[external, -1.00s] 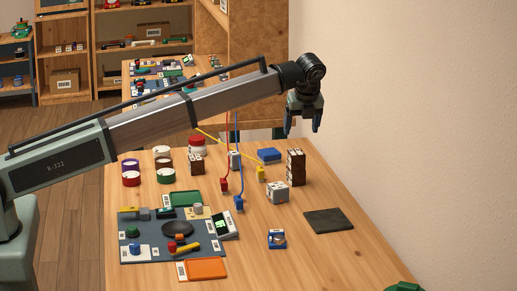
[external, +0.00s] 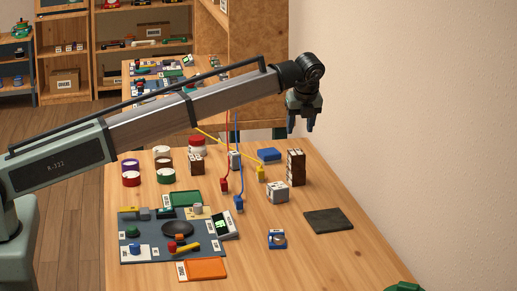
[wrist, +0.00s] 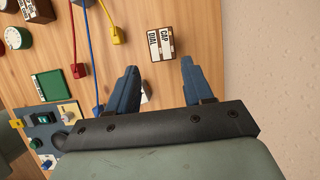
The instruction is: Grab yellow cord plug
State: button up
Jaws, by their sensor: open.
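The yellow cord plug (external: 261,174) stands on the wooden table, in front of a blue block, with its yellow cord (external: 222,142) running up and left behind my arm. It also shows in the wrist view (wrist: 118,36), left of the fingers and farther up the picture. My gripper (external: 301,127) is raised above the table, up and right of the plug in the external view. In the wrist view my gripper (wrist: 159,70) has its two blue fingers apart with nothing held between them.
A red plug (external: 224,185) and a blue plug (external: 239,204) with cords stand nearby. A brown block stack (external: 296,167) is right of the yellow plug, and a white cube (external: 277,192) in front. A blue block (external: 269,155) lies behind. The right wall is close.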

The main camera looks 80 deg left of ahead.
jog(key=s+a+f+n, duration=0.1)
jog(key=s+a, duration=0.2)
jog(key=a, duration=0.3)
jog(key=s+a+n, duration=0.1)
jog(key=s+a, duration=0.3)
jog(key=a, duration=0.2)
jog(key=m+h, duration=0.2)
jog(key=h, duration=0.3)
send_near(260, 169)
notch_tip(260, 169, down, 11)
jog(key=shift+w+r, duration=0.1)
jog(key=shift+r, duration=0.05)
jog(key=shift+c, duration=0.3)
grip_shut()
